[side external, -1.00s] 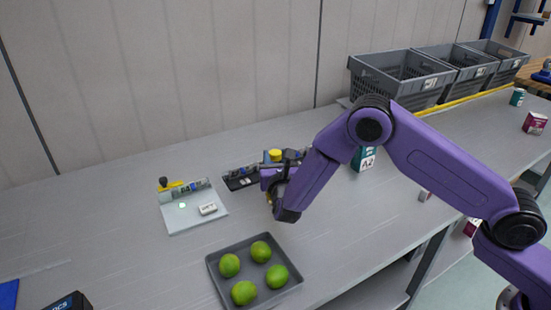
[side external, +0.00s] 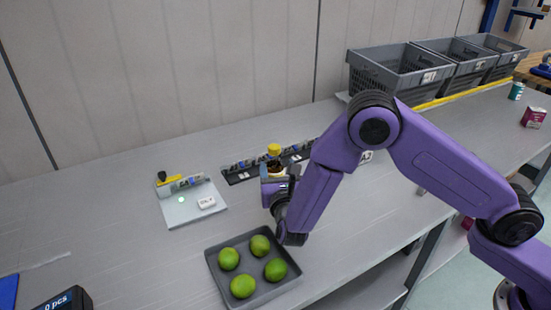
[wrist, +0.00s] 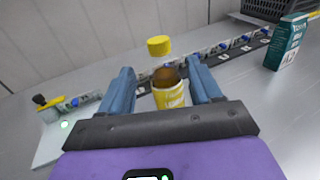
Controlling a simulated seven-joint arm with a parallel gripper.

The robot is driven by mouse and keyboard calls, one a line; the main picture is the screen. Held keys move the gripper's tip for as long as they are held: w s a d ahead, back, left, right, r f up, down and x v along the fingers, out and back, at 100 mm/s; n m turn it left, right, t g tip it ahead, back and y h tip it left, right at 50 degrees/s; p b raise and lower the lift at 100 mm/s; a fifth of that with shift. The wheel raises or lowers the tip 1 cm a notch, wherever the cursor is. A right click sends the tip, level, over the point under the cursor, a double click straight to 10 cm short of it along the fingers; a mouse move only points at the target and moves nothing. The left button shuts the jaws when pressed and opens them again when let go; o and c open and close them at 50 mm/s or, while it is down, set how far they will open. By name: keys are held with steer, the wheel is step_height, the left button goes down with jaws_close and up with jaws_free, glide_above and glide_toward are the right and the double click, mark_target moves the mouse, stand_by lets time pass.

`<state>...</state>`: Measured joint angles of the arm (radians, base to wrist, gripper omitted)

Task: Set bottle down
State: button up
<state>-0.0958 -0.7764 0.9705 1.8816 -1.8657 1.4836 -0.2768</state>
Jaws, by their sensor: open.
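The bottle (side external: 275,165) has a yellow cap, a dark brown body and a yellow label. It stands upright just beyond my gripper (side external: 274,184) in the side view, which hides its lower part. In the wrist view the bottle (wrist: 168,82) shows between the two blue fingers of my gripper (wrist: 159,72), with gaps on either side. The fingers are open. The palm edge hides the bottle's base, so I cannot see its contact with the table.
A grey tray of green limes (side external: 211,266) lies near my gripper. A white scale-like plate (side external: 180,213) is to the left. A dark rail with several small items (side external: 237,176) runs behind the bottle. A teal carton (wrist: 287,45) stands at right. Grey crates (side external: 385,85) line the back.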

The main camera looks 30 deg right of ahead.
steer(key=shift+v, duration=2)
steer(key=s+d+r+m+g+h, duration=0.1)
steer(key=s+d+r+m+g, duration=0.1)
steer(key=s+d+m+g, duration=0.4)
steer(key=s+d+r+m+g+h, duration=0.1)
steer(key=s+d+r+m+g, duration=0.3)
steer(key=s+d, duration=0.4)
steer(key=s+d+m+g+y, duration=0.3)
steer(key=s+m+g+y, duration=0.3)
steer(key=s, duration=1.4)
steer(key=m+y, duration=0.3)
steer(key=shift+s+d, duration=0.15)
steer(key=shift+s, duration=0.15)
